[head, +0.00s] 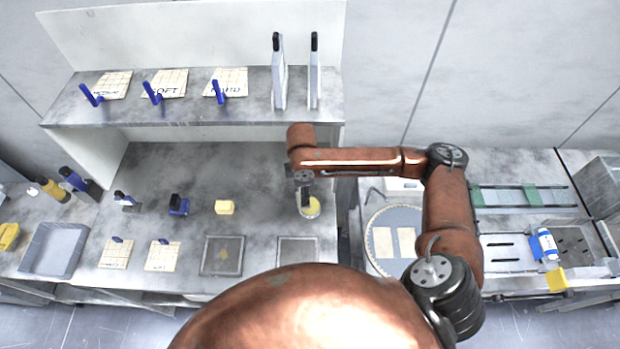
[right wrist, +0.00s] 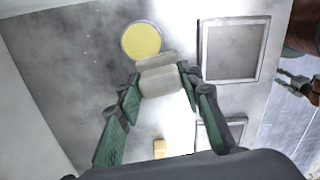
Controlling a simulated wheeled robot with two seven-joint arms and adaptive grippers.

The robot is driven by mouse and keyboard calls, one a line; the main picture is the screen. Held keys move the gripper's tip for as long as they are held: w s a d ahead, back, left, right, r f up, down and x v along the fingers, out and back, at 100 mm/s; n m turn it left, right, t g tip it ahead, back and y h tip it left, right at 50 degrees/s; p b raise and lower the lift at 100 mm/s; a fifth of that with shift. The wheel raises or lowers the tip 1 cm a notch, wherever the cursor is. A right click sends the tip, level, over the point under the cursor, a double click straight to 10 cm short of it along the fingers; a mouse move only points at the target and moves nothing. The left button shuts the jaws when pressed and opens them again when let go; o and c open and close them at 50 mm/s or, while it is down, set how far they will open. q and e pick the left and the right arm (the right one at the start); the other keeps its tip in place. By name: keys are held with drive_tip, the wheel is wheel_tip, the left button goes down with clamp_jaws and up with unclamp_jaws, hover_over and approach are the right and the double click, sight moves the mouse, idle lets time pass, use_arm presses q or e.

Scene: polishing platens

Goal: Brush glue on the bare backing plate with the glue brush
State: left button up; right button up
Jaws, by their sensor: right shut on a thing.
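My right gripper (head: 305,183) points down at the right side of the bench, its fingers closed on a pale block-like handle (right wrist: 165,86), which I take to be the glue brush. The brush is over or at the edge of a round pot with a yellow surface (head: 313,207), also in the right wrist view (right wrist: 141,41). I cannot tell whether the brush touches it. In front of the pot lies a grey framed plate (head: 297,252), bare-looking, also in the right wrist view (right wrist: 233,48).
Pale tiled pads (head: 162,256) lie at the bench front. A shelf (head: 190,110) overhangs the back. A round platen (head: 378,260) is to the right.

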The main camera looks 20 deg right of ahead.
drive_tip(key=n+p, duration=0.1)
drive_tip(key=n, duration=0.1)
drive_tip(key=n+p, duration=0.1)
drive_tip(key=n, duration=0.1)
drive_tip(key=w+d+n+p, duration=0.1)
drive_tip(key=n+p, duration=0.1)
drive_tip(key=shift+r, duration=0.3)
use_arm(q)
wheel_tip(320, 180, up, 12)
drive_tip(key=w+f+p, duration=0.1)
drive_tip(key=w+p, duration=0.1)
drive_tip(key=p, duration=0.4)
wheel_tip(320, 180, down, 6)
drive_tip(key=b, duration=0.6)
drive_tip(key=shift+w+d, duration=0.15)
drive_tip(key=shift+w, duration=0.3)
use_arm(e)
drive_tip(key=f+n, duration=0.2)
drive_tip(key=n, duration=0.2)
drive_tip(key=d+f+n, duration=0.1)
drive_tip(key=f+n, duration=0.2)
drive_tip(key=w+d+f+n, duration=0.1)
drive_tip(key=f+n, duration=0.2)
drive_tip(key=n, duration=0.1)
drive_tip(key=shift+w+d+n, duration=0.1)
drive_tip(key=shift+d+n, duration=0.05)
drive_tip(key=shift+n, duration=0.15)
